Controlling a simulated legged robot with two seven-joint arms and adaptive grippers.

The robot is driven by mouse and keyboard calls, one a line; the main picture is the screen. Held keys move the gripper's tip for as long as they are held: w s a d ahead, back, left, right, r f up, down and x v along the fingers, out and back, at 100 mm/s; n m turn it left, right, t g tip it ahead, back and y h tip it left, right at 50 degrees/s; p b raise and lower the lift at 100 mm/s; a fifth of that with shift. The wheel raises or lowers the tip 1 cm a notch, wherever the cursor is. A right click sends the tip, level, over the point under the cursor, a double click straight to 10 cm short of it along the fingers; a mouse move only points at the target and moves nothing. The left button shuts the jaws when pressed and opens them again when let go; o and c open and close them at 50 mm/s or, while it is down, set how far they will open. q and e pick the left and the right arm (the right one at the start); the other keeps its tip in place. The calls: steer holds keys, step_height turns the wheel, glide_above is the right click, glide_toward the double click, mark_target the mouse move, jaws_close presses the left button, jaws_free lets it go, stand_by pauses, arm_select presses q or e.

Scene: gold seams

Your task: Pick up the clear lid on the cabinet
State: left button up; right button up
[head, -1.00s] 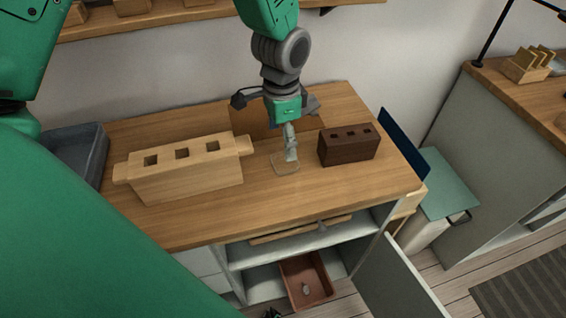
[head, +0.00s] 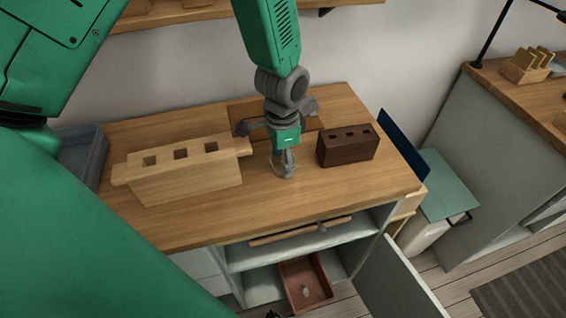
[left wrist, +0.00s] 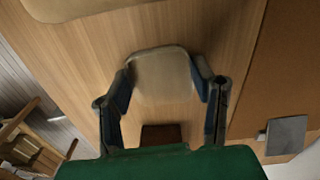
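The clear lid (left wrist: 163,75) lies flat on the wooden cabinet top (head: 230,215), between the pale wooden block and the dark block. In the left wrist view it looks like a pale rounded square. My left gripper (head: 285,170) points down over the lid, low at the cabinet top. In the left wrist view its two fingers (left wrist: 166,72) are spread, one at each side of the lid. I cannot tell whether they touch its edges. In the head view the gripper mostly hides the lid. My right gripper does not show.
A pale wooden block with square holes (head: 185,175) stands left of the gripper; a dark brown block (head: 347,148) stands close on its right. A grey bin (head: 82,155) is at the far left. Below, a cabinet door (head: 395,275) hangs open beside a brown tray (head: 305,285).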

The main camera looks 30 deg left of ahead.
arm_select(q)
steer(key=shift+d+r, duration=0.1)
steer(key=shift+d, duration=0.2)
